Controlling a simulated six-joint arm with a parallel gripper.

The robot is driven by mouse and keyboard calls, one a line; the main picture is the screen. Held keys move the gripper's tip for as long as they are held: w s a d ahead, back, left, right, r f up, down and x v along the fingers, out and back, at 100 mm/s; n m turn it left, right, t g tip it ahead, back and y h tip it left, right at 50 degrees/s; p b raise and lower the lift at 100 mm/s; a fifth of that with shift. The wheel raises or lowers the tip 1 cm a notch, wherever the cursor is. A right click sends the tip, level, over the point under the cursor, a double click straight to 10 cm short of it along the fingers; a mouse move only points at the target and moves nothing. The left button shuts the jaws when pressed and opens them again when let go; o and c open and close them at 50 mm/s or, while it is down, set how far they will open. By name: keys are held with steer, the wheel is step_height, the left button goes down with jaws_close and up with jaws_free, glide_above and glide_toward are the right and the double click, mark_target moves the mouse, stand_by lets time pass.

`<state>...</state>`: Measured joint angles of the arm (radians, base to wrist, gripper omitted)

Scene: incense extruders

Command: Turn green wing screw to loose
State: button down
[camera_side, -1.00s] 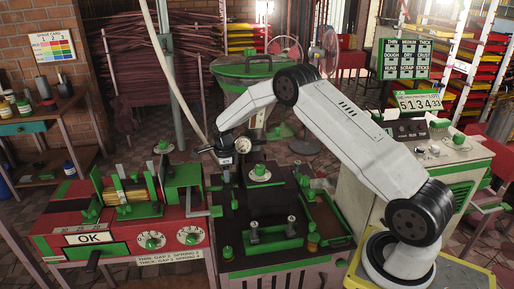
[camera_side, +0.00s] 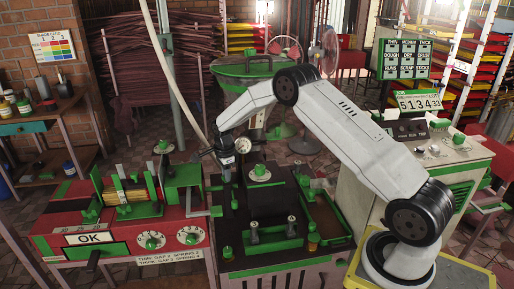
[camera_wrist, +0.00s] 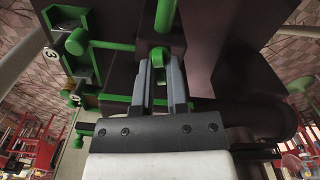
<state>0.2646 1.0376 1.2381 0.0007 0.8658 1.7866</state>
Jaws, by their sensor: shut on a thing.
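My gripper (camera_wrist: 161,78) points down at the dark-topped machine, its two grey fingers closed around a small rounded green piece (camera_wrist: 160,56), which looks like the green wing screw. Most of the piece is hidden between the fingers. In the side view my gripper (camera_side: 227,174) is at the left back edge of the dark machine top, close to the red machine's right end. The wing screw is too small and covered there to make out, and its turn angle cannot be told.
The red machine (camera_side: 122,240) with an OK sign (camera_side: 94,239) and two white dials stands at left. A white round dial with a green knob (camera_side: 260,172) is close to the right of my gripper. A green-rimmed tray (camera_side: 328,215) is further right.

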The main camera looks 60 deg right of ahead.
steer(key=n, duration=1.4)
stand_by(0.4)
steer(key=c, duration=0.6)
jaws_free()
steer(key=shift+c, duration=0.2)
steer(key=shift+r, duration=0.15)
steer(key=shift+r, duration=3.8)
